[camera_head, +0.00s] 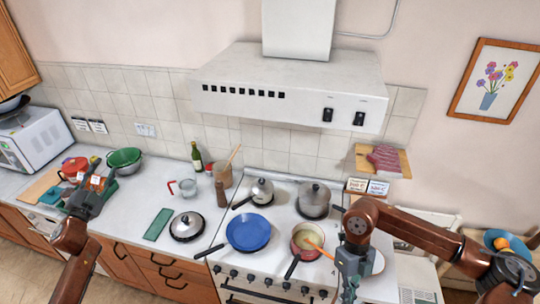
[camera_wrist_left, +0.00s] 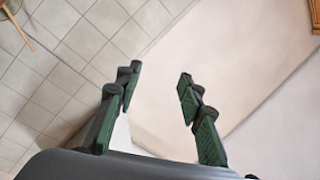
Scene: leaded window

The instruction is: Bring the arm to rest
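My left arm comes in from the lower left in the head view. Its gripper (camera_head: 97,172) is raised in front of the left part of the counter, near a green bowl and a red pot. The left wrist view shows the same gripper (camera_wrist_left: 158,105) open, its green-padded fingers well apart with nothing between them. My right arm reaches in from the right, bent at a brown joint. Its gripper (camera_head: 348,284) points down at the front right of the stove, beside the red saucepan (camera_head: 307,240). Its fingertips are not clear, so I cannot tell whether they are apart.
The stove holds a blue pan (camera_head: 248,231), a lidded pot (camera_head: 314,199) and a small kettle-like pot (camera_head: 262,191). A lidded pan (camera_head: 187,226) and green board (camera_head: 157,224) lie on the counter (camera_head: 135,205). A range hood (camera_head: 290,88) hangs above.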

